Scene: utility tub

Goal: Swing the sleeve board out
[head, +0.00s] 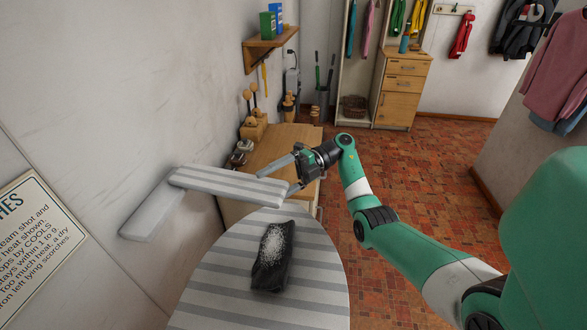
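The sleeve board (225,183) is a narrow padded board with a grey and white striped cover. It stands out from the left wall beside a pale arm or bracket (150,208), above the far end of the striped ironing board (215,285). My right gripper (275,184) is at the sleeve board's right end. Its two fingers are spread apart, one along the far side and one near the end tip. Whether they touch the board cannot be told. My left gripper is not in view.
A dark cloth with white specks (272,258) lies on the ironing board. A wooden cabinet (285,145) with brushes and small items stands behind. A wall sign (35,240) is at left. The tiled floor (440,170) at right is clear.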

